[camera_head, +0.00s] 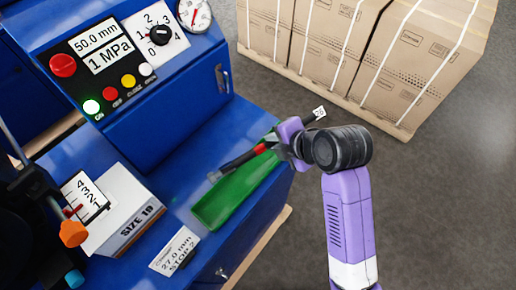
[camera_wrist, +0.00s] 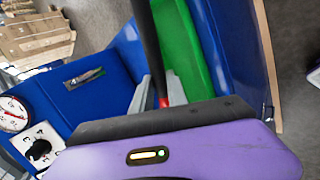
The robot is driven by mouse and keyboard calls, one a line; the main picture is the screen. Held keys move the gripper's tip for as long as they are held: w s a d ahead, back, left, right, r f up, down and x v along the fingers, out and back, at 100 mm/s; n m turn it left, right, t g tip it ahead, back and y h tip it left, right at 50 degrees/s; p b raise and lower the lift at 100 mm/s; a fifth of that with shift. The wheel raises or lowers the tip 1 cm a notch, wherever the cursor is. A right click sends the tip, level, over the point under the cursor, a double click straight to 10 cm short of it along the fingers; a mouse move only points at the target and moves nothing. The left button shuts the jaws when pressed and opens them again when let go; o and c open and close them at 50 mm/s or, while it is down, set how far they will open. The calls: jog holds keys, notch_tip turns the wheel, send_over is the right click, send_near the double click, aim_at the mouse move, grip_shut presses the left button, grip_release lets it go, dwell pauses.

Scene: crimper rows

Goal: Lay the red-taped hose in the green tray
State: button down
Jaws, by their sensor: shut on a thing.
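The red-taped hose is a black hose (camera_head: 236,163) with red tape near my gripper, a pale metal-looking end at lower left and a white tag at upper right. My purple gripper (camera_head: 277,143) is shut on it near the red tape. The green tray (camera_head: 212,211) lies on the blue bench under and beside the hose. In the wrist view the hose (camera_wrist: 147,40) runs up from between my fingers (camera_wrist: 161,92), with the green tray (camera_wrist: 190,50) to its right. The gap between hose and tray is hard to judge.
A blue machine panel with a gauge (camera_head: 194,14), knob and buttons stands behind the bench. A SIZE 19 box (camera_head: 122,212) and a 27.0 mm STOP 2 card (camera_head: 175,251) are left of the tray. Cartons (camera_head: 400,60) stand on the floor at upper right.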

aim_at(257, 155)
jog(key=s+a+n+y, duration=0.1)
jog(key=a, duration=0.1)
jog(key=s+a+n+g, duration=0.1)
jog(key=s+a, duration=0.1)
jog(key=shift+s+a+n+y, duration=0.15)
jog(key=shift+n+y, duration=0.25)
jog(key=shift+f+b, duration=2.55)
jog(key=shift+f, duration=0.75)
jog(key=shift+f, duration=0.25)
jog(key=c, duration=1.2)
grip_release()
jog(key=shift+c, duration=0.2)
jog(key=shift+f, duration=0.1)
jog(key=shift+s+f, duration=0.2)
jog(key=shift+f, duration=0.05)
jog(key=shift+w+r+p, duration=0.2)
jog(key=shift+r+p, duration=2)
jog(key=shift+r, duration=1.2)
